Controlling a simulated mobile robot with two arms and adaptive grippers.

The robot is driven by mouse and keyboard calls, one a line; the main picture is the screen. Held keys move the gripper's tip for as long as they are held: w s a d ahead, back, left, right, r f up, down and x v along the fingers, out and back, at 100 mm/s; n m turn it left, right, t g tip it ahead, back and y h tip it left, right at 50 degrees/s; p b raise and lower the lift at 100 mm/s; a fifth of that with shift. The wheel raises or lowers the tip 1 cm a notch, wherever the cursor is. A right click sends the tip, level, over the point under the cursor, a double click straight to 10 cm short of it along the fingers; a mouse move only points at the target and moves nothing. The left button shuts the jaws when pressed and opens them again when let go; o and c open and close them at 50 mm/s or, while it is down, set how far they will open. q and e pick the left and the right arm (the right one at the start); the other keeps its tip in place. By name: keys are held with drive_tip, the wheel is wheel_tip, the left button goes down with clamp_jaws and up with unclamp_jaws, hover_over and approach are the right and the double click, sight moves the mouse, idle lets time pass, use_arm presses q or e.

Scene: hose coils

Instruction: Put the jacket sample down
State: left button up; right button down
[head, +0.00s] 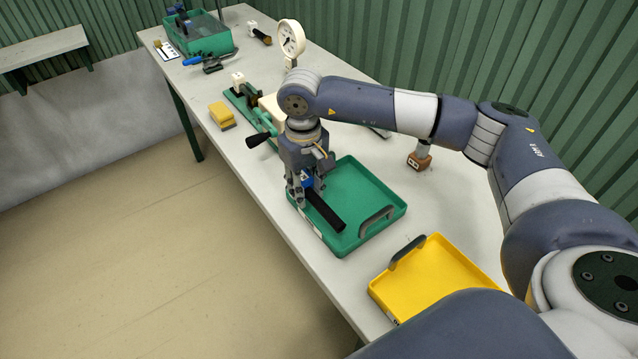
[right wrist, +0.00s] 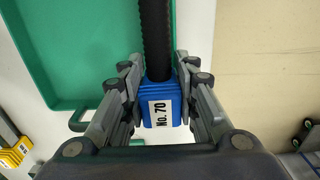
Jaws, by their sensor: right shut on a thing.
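My right gripper (head: 303,190) is over the left side of the green tray (head: 368,188), pointing down. It is shut on the jacket sample (head: 326,213), a black ribbed tube with a blue end block. In the right wrist view the fingers (right wrist: 160,75) pinch the blue block (right wrist: 160,105), which has a white label reading "No. 70". The black tube runs away from the fingers over the green tray (right wrist: 85,45), near its edge. I cannot tell whether the sample touches the tray. My left gripper is in neither view.
A yellow tray (head: 440,278) with a grey handle stands nearer, right of the green one. A dial gauge (head: 290,38), a green clamp fixture (head: 250,112), a yellow block (head: 221,115) and a green bin (head: 200,35) are further back. A brown-based stamp (head: 419,160) stands right of the green tray.

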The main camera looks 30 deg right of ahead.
drive_tip(key=d, duration=0.3)
drive_tip(key=shift+w+d+f+p, duration=0.15)
drive_tip(key=shift+w+d+p, duration=0.05)
drive_tip(key=shift+w+p, duration=0.15)
drive_tip(key=shift+f+p, duration=0.4)
drive_tip(key=shift+f, duration=0.15)
wheel_tip(320, 180, down, 2)
drive_tip(key=shift+f+p, duration=0.1)
drive_tip(key=shift+p, duration=0.4)
drive_tip(key=shift+f, duration=0.15)
drive_tip(key=shift+f+b, duration=0.15)
drive_tip(key=shift+b, duration=0.15)
drive_tip(key=c, duration=1.2)
unclamp_jaws()
drive_tip(key=shift+c, duration=0.2)
